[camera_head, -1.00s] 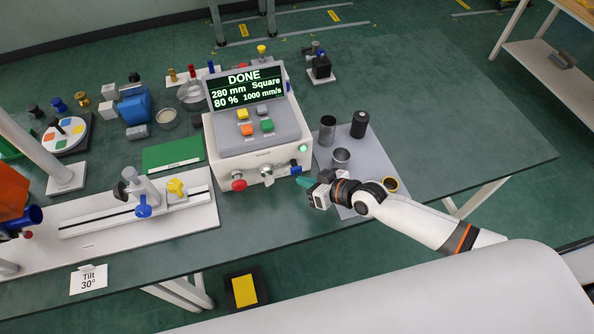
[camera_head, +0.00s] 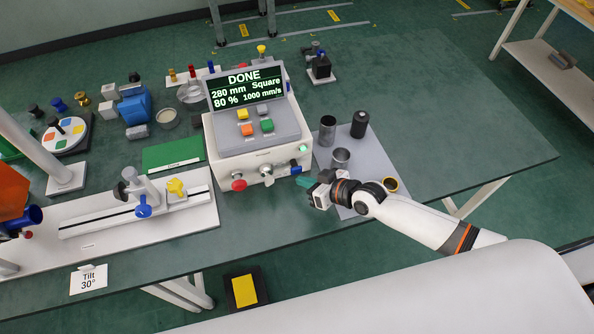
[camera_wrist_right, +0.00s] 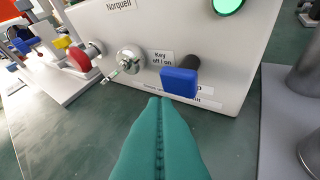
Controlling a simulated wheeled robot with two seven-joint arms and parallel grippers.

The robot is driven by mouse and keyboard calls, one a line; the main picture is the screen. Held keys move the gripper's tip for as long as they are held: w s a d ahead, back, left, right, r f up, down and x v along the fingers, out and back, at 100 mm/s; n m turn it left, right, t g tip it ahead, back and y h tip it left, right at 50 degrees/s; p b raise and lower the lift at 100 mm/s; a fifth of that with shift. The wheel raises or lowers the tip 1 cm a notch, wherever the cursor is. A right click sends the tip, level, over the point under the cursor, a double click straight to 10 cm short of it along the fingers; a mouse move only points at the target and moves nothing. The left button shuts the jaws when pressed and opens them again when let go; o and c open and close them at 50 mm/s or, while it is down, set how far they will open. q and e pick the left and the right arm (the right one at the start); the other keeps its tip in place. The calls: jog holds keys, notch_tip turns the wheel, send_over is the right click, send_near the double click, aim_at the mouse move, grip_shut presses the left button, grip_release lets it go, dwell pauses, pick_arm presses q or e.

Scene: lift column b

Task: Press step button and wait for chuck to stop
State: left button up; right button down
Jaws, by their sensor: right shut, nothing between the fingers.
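The control box (camera_head: 222,165) stands near the table's middle. Its screen (camera_head: 245,90) reads DONE, 280 mm, Square, 80 %, 1000 mm/s. Its sloped panel has yellow, orange and green buttons (camera_head: 267,125); their labels are too small to read. On the box front are a red knob (camera_wrist_right: 80,58), a key switch (camera_wrist_right: 130,60), a blue-capped control (camera_wrist_right: 180,82) with a partly hidden label, and a lit green lamp (camera_wrist_right: 228,4). My right gripper (camera_head: 304,183) is shut and empty, its teal tips (camera_wrist_right: 160,102) just in front of and below the blue cap, apparently apart from it. I cannot identify a chuck.
A grey mat (camera_head: 372,162) with dark and metal cylinders lies right of the box. A white slide rail (camera_head: 100,222) with blue and yellow knobs is at left. A yellow-topped pedal (camera_head: 244,291) is on the floor. The table's right side is clear.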

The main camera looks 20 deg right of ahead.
jog(key=shift+w, duration=0.1)
jog(key=shift+w+b, duration=0.3)
jog(key=shift+w+b, duration=0.4)
jog(key=shift+w, duration=0.2)
dwell(0.9)
jog(key=shift+s, duration=0.1)
jog(key=shift+s+p, duration=0.65)
jog(key=shift+s, duration=0.25)
jog(key=s+p, duration=0.2)
jog(key=s, duration=0.1)
jog(key=shift+r, duration=0.15)
jog(key=shift+s+d+p, duration=0.1)
jog(key=shift+s+p, duration=0.4)
jog(key=shift+s, duration=0.5)
